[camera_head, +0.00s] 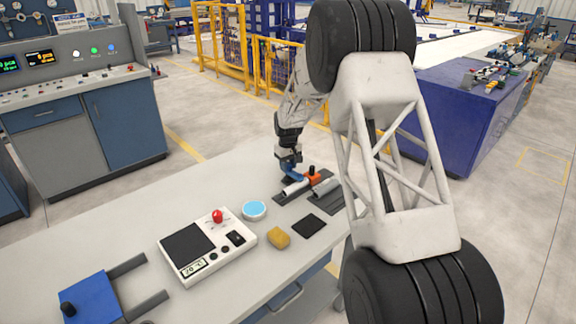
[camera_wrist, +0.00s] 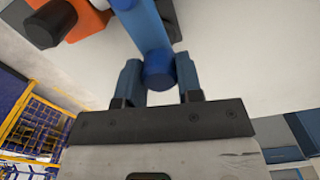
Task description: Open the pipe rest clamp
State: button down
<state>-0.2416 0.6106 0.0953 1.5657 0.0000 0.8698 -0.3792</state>
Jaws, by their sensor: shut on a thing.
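The pipe rest clamp (camera_head: 314,179) is a small orange block with a black knob at the far side of the grey table. Its blue lever (camera_head: 294,174) lies beside the orange part, and a white pipe-like piece (camera_head: 296,187) is just in front. In the wrist view the blue lever (camera_wrist: 148,28) runs up from a round blue end between my fingers, and the orange block (camera_wrist: 90,18) with its black knob is at the upper left. My gripper (camera_wrist: 159,78) is shut on the round blue end. In the head view my gripper (camera_head: 288,166) partly hides the lever.
A white control box (camera_head: 207,246) with a red knob, a light-blue round dish (camera_head: 254,210), a yellow sponge (camera_head: 279,237) and a black pad (camera_head: 309,225) lie nearer on the table. A blue fixture (camera_head: 92,296) is at front left. The table's left rear is clear.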

jog(key=n, duration=1.3)
jog(key=shift+s+n, duration=0.1)
jog(key=shift+n, duration=2.2)
jog(key=c, duration=0.8)
grip_release()
